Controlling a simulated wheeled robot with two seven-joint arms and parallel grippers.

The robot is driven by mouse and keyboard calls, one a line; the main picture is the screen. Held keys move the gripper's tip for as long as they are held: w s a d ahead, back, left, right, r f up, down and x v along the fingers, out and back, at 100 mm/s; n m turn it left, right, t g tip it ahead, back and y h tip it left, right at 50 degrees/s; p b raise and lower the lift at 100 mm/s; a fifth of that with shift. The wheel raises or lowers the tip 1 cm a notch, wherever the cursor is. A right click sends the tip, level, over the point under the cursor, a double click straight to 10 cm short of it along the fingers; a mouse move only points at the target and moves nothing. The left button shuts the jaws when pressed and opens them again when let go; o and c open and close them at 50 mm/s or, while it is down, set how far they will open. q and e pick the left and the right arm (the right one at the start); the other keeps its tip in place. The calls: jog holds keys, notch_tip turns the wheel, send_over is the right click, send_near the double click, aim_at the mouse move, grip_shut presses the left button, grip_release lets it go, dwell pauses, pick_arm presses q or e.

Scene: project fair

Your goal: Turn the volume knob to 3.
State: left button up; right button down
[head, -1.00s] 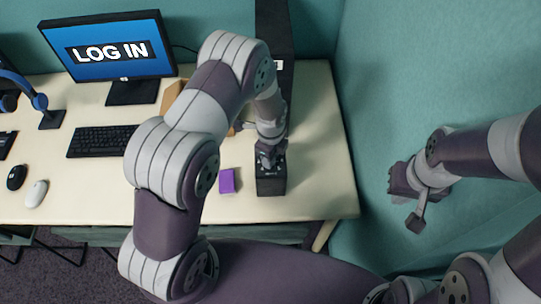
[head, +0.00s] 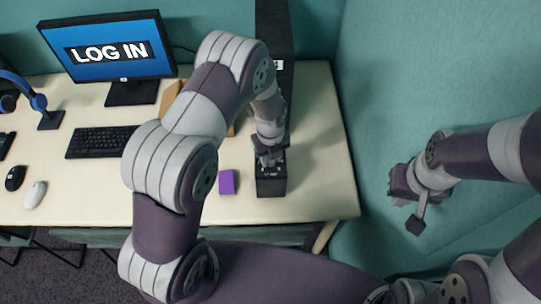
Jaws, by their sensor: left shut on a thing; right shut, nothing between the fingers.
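A black box-shaped device (head: 271,187) stands near the right end of the desk, with small white markings on its top face. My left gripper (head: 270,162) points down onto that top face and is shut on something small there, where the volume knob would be. The fingers hide the knob, so its setting cannot be read. My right gripper (head: 404,190) is shut and empty, off to the right of the desk in front of the teal wall.
A purple block (head: 227,182) lies just left of the device. A tall black panel (head: 274,35) rises behind it. A monitor (head: 110,48), a keyboard (head: 101,142), two mice and headphones (head: 24,88) occupy the left. The desk (head: 322,180) is bare right of the device.

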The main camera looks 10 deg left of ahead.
dwell(0.3)
pick_arm(q)
jog(key=o, duration=1)
jog(key=shift+o, duration=0.2)
notch_tip(320, 180, up, 13)
jog(key=b, duration=0.2)
jog(key=shift+f, duration=0.15)
